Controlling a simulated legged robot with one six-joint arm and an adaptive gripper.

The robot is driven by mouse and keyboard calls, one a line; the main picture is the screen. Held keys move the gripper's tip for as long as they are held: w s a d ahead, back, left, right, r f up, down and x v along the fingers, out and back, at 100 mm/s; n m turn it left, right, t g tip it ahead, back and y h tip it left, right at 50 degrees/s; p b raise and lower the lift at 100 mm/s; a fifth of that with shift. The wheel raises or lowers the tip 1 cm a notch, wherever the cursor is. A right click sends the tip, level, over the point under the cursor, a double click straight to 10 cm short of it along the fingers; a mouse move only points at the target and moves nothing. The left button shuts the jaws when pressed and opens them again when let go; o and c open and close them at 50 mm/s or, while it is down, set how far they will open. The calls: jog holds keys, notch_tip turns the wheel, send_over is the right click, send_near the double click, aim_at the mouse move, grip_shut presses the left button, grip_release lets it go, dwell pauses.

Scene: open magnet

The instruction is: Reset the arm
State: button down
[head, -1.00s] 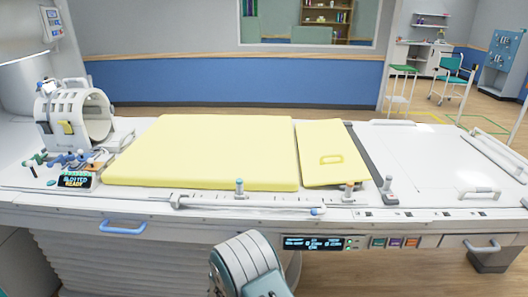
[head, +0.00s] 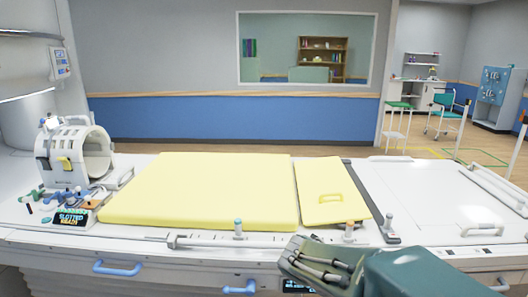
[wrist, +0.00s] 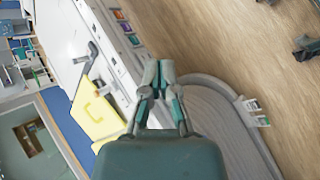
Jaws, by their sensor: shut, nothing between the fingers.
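My gripper (wrist: 158,82) shows in the wrist view, its two grey and teal fingers drawn together with nothing between them. It appears to be in front of the patient table's side, with the table's side panel and the floor behind it. My arm (head: 415,272) enters the head view at the lower right, across the table's front edge.
A long yellow pad (head: 200,190) and a smaller yellow pad with a handle (head: 318,178) lie on the white table (head: 415,190). A white ring-shaped coil (head: 98,150) stands at the left by a small display (head: 70,218). Blue handles (head: 117,268) jut from the front.

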jog(key=s+a+r+m+t+y, duration=0.1)
jog(key=s+a+r+m+y, duration=0.1)
jog(key=s+m+y, duration=0.2)
jog(key=s+a+r+m+t+y, duration=0.1)
jog(key=s+r+m+t+y, duration=0.1)
jog(key=s, duration=0.9)
jog(key=shift+s+a+r+m+y, duration=0.35)
jog(key=shift+r+m+y, duration=0.4)
jog(key=shift+m+y, duration=0.45)
jog(key=shift+w, duration=0.1)
